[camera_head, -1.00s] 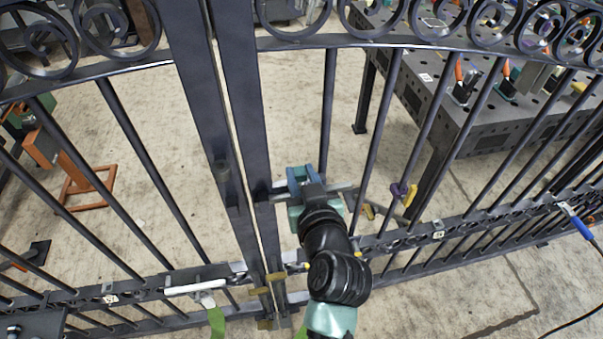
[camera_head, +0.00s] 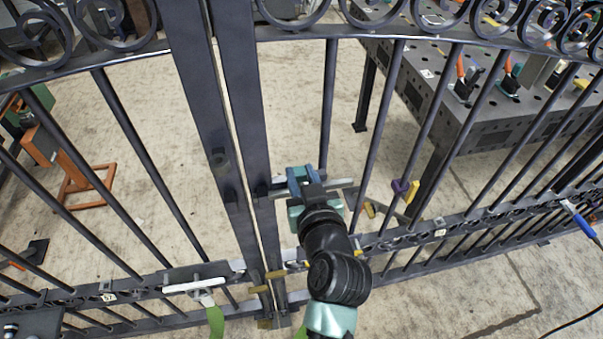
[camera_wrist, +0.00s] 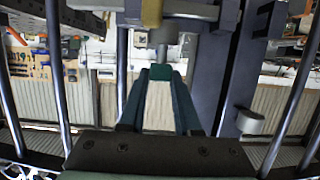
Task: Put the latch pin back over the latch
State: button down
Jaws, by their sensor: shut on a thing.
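My gripper (camera_head: 303,180) is at the upright gate posts, just right of the centre gap. In the wrist view, its teal fingers (camera_wrist: 160,74) converge on a grey cylindrical piece (camera_wrist: 163,40), which looks like the latch pin. A silver horizontal bar (camera_wrist: 192,9) and a brass piece (camera_wrist: 150,12) sit just beyond it. In the head view, the silver bar (camera_head: 343,183) extends right from my gripper. The pin's lower part and its contact with the latch are hidden, so I cannot tell whether it is over the latch.
Dark vertical gate bars (camera_head: 363,135) stand close on both sides. Brass pieces (camera_head: 268,275) sit low at the centre gap. A steel table (camera_head: 430,85) stands behind the right leaf. Open floor lies behind the gate.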

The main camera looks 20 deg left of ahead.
jog(key=shift+f+b, duration=0.5)
jog(key=shift+f, duration=0.05)
jog(key=c, duration=0.5)
grip_release()
jog(key=b+v, duration=0.1)
jog(key=v, duration=1.2)
